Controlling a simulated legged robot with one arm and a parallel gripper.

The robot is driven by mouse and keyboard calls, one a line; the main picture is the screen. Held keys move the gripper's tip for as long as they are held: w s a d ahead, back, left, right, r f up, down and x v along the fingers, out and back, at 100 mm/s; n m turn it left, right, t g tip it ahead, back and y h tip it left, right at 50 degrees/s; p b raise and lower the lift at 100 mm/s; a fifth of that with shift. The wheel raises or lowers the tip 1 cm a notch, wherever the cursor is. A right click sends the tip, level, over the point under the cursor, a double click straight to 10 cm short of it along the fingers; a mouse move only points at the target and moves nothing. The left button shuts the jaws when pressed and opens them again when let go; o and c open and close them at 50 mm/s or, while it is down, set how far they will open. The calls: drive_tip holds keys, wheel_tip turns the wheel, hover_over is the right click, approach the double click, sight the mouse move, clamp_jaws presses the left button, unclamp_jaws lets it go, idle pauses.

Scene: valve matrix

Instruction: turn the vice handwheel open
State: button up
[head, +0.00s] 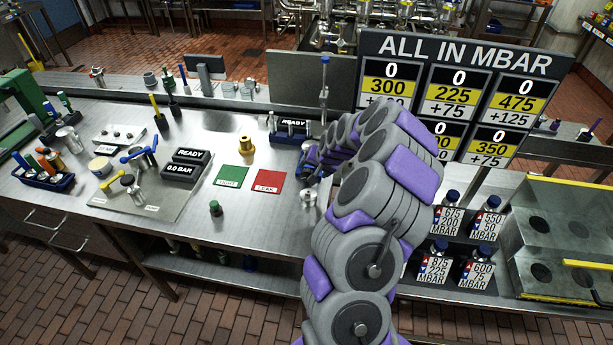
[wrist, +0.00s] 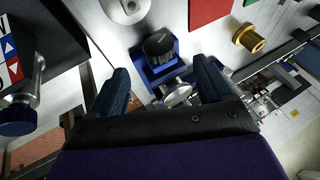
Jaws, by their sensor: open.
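In the wrist view a blue vice (wrist: 160,74) stands on the steel bench with a round black part (wrist: 158,46) in it. A shiny silver round piece (wrist: 178,95), which looks like the vice handwheel, sits at the near side of the vice. My gripper (wrist: 160,70) is open, with one dark blue finger on each side of the vice and silver piece. I cannot tell whether the fingers touch it. In the head view my arm hides most of the vice, and the gripper (head: 309,160) is small and dark at the bench's right part.
A brass fitting (head: 246,146), a green pad (head: 232,178) and a red pad (head: 268,181) lie left of the gripper. A silver round piece (head: 308,196) is close in front. Labelled bottles (head: 438,262) and the number board (head: 460,60) stand to the right.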

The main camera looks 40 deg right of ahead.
sight(309, 174)
drive_tip(key=b+x, duration=0.2)
drive_tip(key=x, duration=0.6)
drive_tip(key=shift+s+d, duration=0.1)
drive_tip(key=shift+d, duration=0.1)
drive_tip(key=shift+w+a+f, duration=0.1)
drive_tip(key=shift+w+f, duration=0.15)
drive_tip(key=shift+f, duration=0.05)
drive_tip(key=shift+d+f, duration=0.1)
drive_tip(key=shift+d, duration=0.25)
drive_tip(key=shift+a, duration=0.15)
drive_tip(key=c, duration=1.1)
